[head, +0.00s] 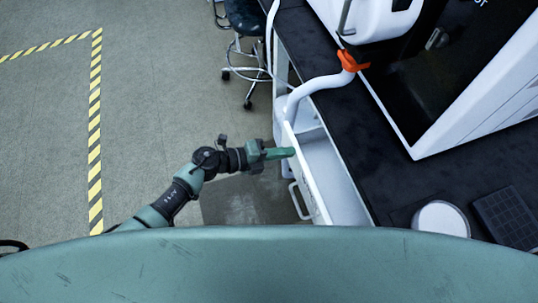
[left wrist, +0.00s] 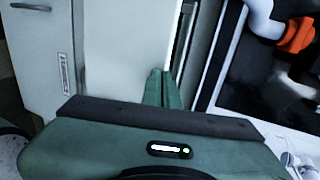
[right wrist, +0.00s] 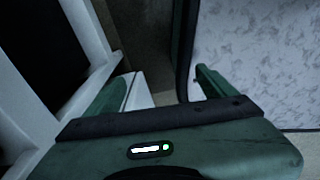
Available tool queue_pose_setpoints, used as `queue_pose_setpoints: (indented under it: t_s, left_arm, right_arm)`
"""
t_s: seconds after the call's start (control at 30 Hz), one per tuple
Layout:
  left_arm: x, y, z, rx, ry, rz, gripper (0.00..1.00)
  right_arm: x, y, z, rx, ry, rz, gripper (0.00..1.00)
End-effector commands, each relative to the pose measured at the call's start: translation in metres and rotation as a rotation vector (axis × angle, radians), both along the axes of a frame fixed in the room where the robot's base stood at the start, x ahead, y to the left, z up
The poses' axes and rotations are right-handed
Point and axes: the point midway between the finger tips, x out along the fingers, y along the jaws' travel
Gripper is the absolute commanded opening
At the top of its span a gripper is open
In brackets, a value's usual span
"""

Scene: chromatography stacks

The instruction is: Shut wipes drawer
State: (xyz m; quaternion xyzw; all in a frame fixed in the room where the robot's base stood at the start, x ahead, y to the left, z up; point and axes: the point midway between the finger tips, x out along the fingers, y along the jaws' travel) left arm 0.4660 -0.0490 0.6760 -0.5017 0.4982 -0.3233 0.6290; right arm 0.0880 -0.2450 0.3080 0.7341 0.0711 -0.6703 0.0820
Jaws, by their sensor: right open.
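The white drawer (head: 336,180) stands open below the dark bench top in the head view; its front panel (head: 306,172) faces left and carries a bar handle (head: 297,200). The part of its inside that shows looks empty; the near end is hidden by my body. My left gripper (head: 291,152) lies at the top edge of the front panel, its tips over the drawer opening. I cannot tell if it touches. Its fingers (left wrist: 160,88) look shut together with nothing between them in the left wrist view. My right gripper (right wrist: 160,88) is open and empty, outside the head view.
The bench top (head: 385,170) carries a large white instrument (head: 420,140), a round white lid (head: 441,219) and a dark rack (head: 508,217). A white hose with an orange clamp (head: 352,61) hangs near the drawer. A stool (head: 245,45) stands behind; floor to the left is clear.

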Motion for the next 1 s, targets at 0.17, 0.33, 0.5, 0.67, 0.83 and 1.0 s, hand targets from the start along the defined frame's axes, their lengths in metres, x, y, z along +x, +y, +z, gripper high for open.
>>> queue_pose_setpoints:
  t_s: [0.17, 0.33, 0.5, 0.67, 0.83, 1.0]
  left_arm:
    - [0.014, -0.044, 0.000, -0.002, -0.002, -0.003, 0.00]
    - [0.025, -0.077, 0.000, -0.001, -0.002, -0.001, 0.00]
    - [0.032, -0.099, -0.001, 0.000, -0.002, -0.001, 0.00]
    - [0.036, -0.110, -0.001, 0.000, 0.000, 0.000, 0.00]
    - [0.038, -0.116, 0.001, -0.002, -0.002, 0.001, 0.00]
    - [0.038, -0.117, 0.001, -0.003, -0.002, 0.001, 0.00]
  right_arm:
    - [0.000, 0.012, -0.004, 0.015, 0.000, -0.004, 0.85]
    - [0.000, 0.018, -0.008, 0.021, -0.001, -0.003, 0.85]
    - [0.000, 0.016, -0.010, 0.019, 0.000, -0.002, 0.85]
    - [0.000, 0.011, -0.012, 0.013, 0.000, -0.001, 0.85]
    - [0.000, 0.008, -0.012, 0.009, 0.000, 0.000, 0.85]
    - [0.000, 0.008, -0.012, 0.009, 0.000, 0.000, 0.85]
